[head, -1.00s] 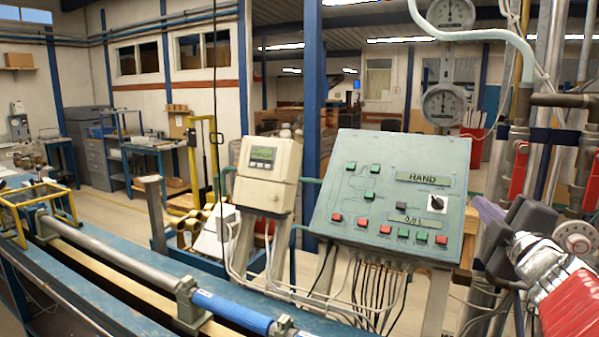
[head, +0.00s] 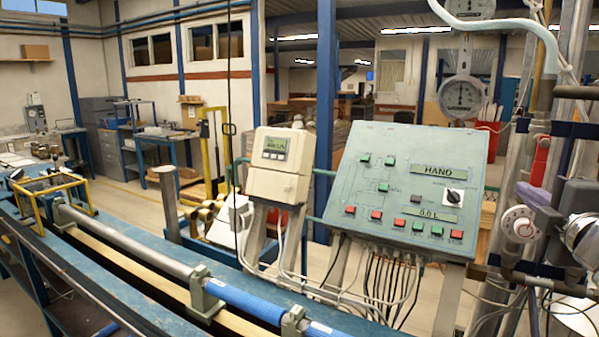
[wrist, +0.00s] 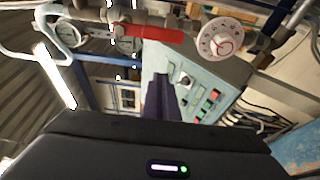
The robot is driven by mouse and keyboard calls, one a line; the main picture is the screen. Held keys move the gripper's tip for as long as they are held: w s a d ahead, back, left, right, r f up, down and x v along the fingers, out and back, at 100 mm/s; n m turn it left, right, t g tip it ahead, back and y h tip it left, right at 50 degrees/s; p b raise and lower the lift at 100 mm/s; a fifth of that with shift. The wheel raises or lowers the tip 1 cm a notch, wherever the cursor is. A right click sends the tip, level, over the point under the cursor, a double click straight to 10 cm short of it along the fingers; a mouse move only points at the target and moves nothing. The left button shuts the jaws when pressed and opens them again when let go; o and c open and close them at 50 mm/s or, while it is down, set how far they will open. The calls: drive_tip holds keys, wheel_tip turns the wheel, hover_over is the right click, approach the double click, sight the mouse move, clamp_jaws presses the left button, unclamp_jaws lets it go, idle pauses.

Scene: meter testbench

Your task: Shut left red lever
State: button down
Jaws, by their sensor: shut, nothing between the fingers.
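A red lever (head: 540,161) stands upright along the pipework at the right of the head view. In the wrist view, which is rolled sideways, the red lever (wrist: 150,32) lies across the top and joins the pipe. Only one red lever shows clearly now. My gripper (head: 525,190) shows as purple fingers at the right edge of the head view, below the lever in the picture. In the wrist view the dark purple fingers (wrist: 160,80) are together and empty, apart from the lever in the picture. I cannot tell the depth between them.
A white round dial (head: 520,224) sits on the pipework just below my fingers in the picture. A green control panel (head: 400,185) and a cream meter (head: 280,165) stand to the left. A round gauge (head: 461,97) is above. Pipes crowd the right edge.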

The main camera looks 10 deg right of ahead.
sight(539, 167)
drive_tip(key=w+d, duration=0.5)
drive_tip(key=d, duration=0.1)
idle(0.7)
